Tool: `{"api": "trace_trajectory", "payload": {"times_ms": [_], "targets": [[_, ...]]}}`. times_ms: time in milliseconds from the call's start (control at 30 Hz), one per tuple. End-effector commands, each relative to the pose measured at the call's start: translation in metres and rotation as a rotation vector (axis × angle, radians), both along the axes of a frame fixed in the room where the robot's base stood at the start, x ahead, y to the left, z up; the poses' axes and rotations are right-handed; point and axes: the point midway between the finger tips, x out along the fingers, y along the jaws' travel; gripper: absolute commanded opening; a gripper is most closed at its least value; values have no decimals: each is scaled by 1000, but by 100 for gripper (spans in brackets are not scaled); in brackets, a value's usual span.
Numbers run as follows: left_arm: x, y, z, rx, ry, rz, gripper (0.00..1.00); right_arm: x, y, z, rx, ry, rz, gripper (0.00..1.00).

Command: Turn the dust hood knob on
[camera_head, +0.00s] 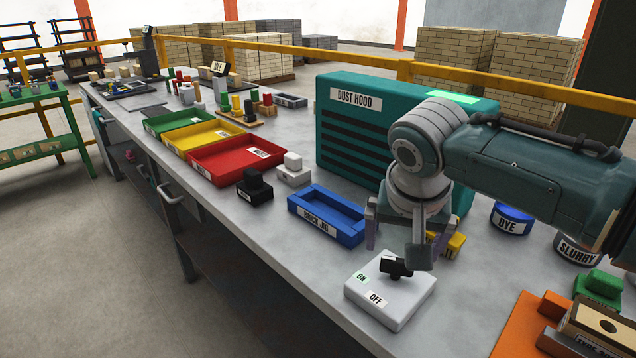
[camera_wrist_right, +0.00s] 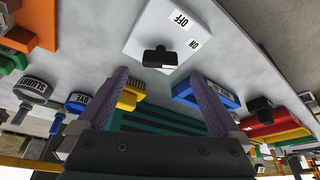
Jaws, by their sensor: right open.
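The dust hood knob (camera_head: 396,266) is a black knob on a light grey switch box (camera_head: 385,309) near the front edge of the bench. The box has a green ON label (camera_head: 362,279) and a white OFF label (camera_head: 376,298). I cannot tell clearly which label the knob points to. My right gripper (camera_head: 396,247) is open above the knob, pointing down. In the right wrist view the knob (camera_wrist_right: 160,58) lies between and just beyond the fingertips (camera_wrist_right: 155,79), apparently not gripped. The teal dust hood (camera_head: 345,145) stands behind. My left gripper is out of view.
DYE (camera_head: 511,218) and SLURRY (camera_head: 577,250) containers and an orange tray (camera_head: 525,318) are to the right. Red (camera_head: 215,176), yellow and green trays line the left.

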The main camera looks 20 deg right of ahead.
Motion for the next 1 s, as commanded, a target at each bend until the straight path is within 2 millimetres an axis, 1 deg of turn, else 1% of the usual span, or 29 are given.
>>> {"api": "trace_trajectory", "payload": {"times_ms": [33,100,200,333,867,933,967,1000], "targets": [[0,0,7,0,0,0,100,-2,3,12,2,-3,1,100],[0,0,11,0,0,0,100,-6,5,21,1,-2,0,100],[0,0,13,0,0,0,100,-10,8,32,0,-2,-1,100],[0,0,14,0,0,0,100,-13,10,40,0,0,-1,100],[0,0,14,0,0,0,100,-15,12,40,1,2,4,100],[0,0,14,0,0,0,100,-21,17,36,5,10,34,100],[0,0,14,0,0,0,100,-26,22,33,9,15,58,100],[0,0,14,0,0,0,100,-35,30,28,15,25,101,100]]}}
